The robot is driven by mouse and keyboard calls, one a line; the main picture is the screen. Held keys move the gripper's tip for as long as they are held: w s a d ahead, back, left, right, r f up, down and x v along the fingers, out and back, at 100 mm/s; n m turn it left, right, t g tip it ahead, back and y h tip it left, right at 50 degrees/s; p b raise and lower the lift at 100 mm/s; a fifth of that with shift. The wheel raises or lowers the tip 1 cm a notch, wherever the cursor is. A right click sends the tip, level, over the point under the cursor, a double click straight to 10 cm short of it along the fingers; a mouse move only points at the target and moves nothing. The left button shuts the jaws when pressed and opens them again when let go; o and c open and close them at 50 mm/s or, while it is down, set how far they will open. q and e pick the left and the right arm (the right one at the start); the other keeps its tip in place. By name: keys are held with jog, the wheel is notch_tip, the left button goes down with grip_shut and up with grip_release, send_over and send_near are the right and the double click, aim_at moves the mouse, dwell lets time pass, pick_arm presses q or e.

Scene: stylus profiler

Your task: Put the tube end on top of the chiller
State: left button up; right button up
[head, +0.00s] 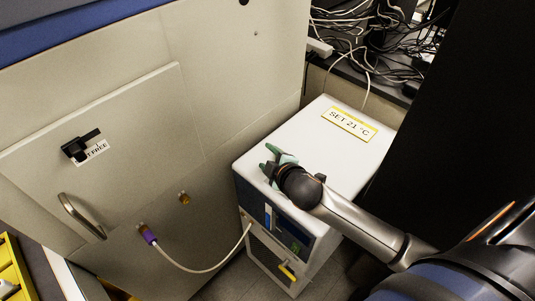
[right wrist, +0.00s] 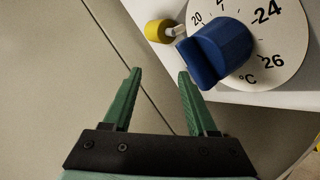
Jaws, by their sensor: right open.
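The chiller (head: 300,150) is a white box beside the large cabinet, with a flat top. A pale tube (head: 200,270) sags from the chiller's front to a purple-collared tube end (head: 148,236) at the cabinet's lower panel. My right gripper (head: 268,159) is over the front part of the chiller's top in the head view. In the right wrist view its green fingers (right wrist: 158,95) are apart with nothing between them. Beyond them is a blue knob (right wrist: 215,52) on a white °C dial (right wrist: 275,40). My left gripper is not in view.
A "SET 21 °C" label (head: 349,124) lies on the chiller's top. The cabinet has a bare brass port (head: 184,198), a curved handle (head: 80,216) and a black latch (head: 80,146). A yellow handle (head: 287,271) is low on the chiller's front. Tangled cables (head: 370,40) lie behind.

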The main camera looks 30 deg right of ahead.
jog(key=s+r+p, duration=0.1)
jog(key=r, duration=0.1)
jog(key=s+r+p, duration=0.1)
jog(key=s+p, duration=0.1)
jog(key=shift+a+r, duration=0.1)
jog(key=shift+r, duration=0.3)
jog(key=shift+s+r, duration=0.2)
jog(key=shift+s, duration=0.05)
jog(key=shift+s+r, duration=0.6)
jog(key=shift+r, duration=0.05)
jog(key=v, duration=0.7)
jog(key=shift+s+r, duration=0.15)
jog(key=shift+s, duration=0.1)
